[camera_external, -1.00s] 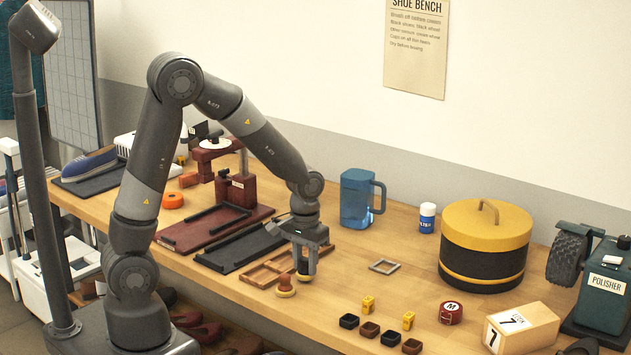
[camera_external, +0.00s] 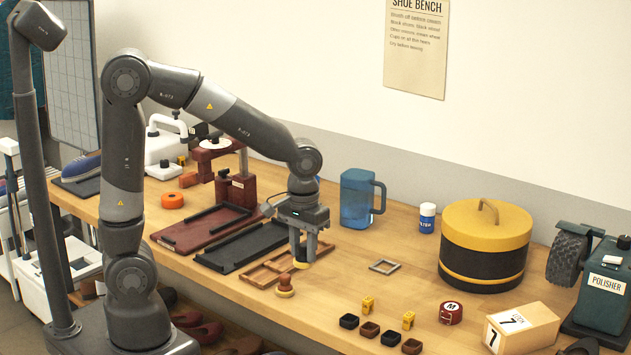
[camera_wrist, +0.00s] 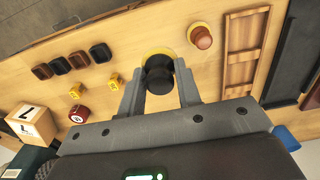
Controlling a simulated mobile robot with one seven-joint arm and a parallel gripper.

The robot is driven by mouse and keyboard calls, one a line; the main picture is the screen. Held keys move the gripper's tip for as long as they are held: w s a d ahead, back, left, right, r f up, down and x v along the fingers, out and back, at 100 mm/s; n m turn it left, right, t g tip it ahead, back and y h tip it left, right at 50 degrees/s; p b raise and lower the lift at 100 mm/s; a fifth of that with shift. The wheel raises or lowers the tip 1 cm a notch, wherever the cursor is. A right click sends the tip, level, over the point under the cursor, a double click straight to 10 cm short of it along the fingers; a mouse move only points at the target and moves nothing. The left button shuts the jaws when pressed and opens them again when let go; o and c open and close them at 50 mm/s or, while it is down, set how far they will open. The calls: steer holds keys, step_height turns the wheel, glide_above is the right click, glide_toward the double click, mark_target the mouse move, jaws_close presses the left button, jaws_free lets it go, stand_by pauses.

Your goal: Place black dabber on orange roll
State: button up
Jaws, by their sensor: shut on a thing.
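The orange roll (camera_external: 172,201) lies flat on the bench at the left, well apart from my gripper, beside a dark red board.
A brown-handled dabber (camera_external: 285,287) stands in front of the wooden tray (camera_external: 258,278). A black tray (camera_external: 240,247) and the dark red board (camera_external: 205,228) with a press stand (camera_external: 237,188) lie toward the orange roll. A blue jug (camera_external: 356,200) stands behind right.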

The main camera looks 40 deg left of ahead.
step_height(320, 180, up, 20)
steer(key=w+a+r+n, duration=0.2)
steer(key=w+a+n, duration=0.4)
steer(key=w+a, duration=0.9)
steer(key=w+a+n, duration=0.3)
steer(key=w+a, duration=0.2)
steer(key=a, duration=0.5)
steer(key=w+a+n, duration=0.2)
steer(key=w+a, duration=0.2)
steer(key=a, duration=0.7)
steer(key=n, duration=0.7)
glide_above(172, 196)
step_height(172, 196, down, 25)
steer(key=shift+r, duration=0.15)
steer(key=shift+f, duration=2.65)
